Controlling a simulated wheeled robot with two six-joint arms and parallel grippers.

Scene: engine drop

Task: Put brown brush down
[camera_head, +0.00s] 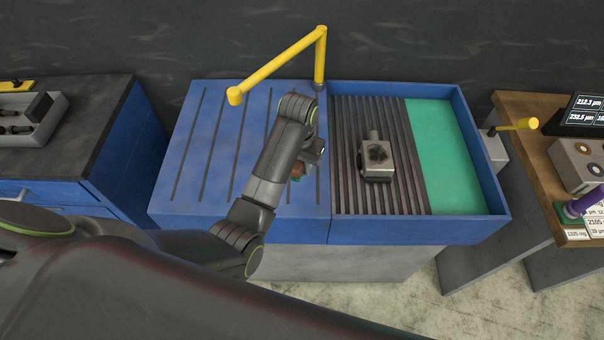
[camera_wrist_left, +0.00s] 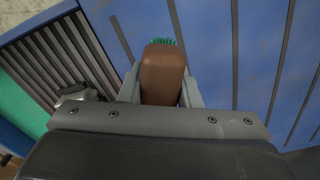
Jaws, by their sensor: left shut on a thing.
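The brown brush (camera_wrist_left: 162,76) is between the fingers of my left gripper in the left wrist view, with teal bristles showing at its far end. My left gripper (camera_wrist_left: 163,90) is shut on it. In the head view, a small brown part of the brush (camera_head: 298,169) shows beside my left gripper (camera_head: 308,160), over the right side of the blue slotted bench top (camera_head: 190,150). My arm hides most of the brush there. I cannot tell whether the brush touches the bench. My right gripper is not in view.
A grey metal part (camera_head: 377,158) sits on the dark ribbed rack (camera_head: 345,190) to the right, beside a green panel (camera_head: 442,150). A yellow arm (camera_head: 280,65) rises at the bench's back. The slotted top's left side is clear.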

